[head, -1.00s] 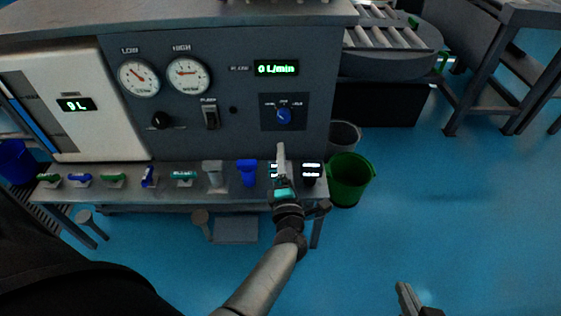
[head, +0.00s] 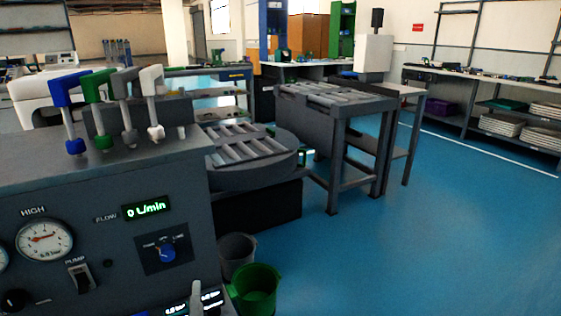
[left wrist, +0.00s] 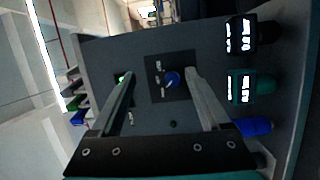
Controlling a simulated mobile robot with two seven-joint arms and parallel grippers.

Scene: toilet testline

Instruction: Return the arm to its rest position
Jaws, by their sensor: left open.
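The same knob (head: 167,253) shows in the head view under the "0 L/min" display (head: 147,208). Most of my left arm is out of view. My right gripper is not in view.
A green bucket (head: 256,287) and a grey bucket (head: 237,252) stand right of the panel. A roller turntable (head: 240,170) and roller table (head: 335,130) stand behind. Several coloured clamp-like tools stand on the panel's top (head: 110,155). Blue floor (head: 430,240) at right is clear.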

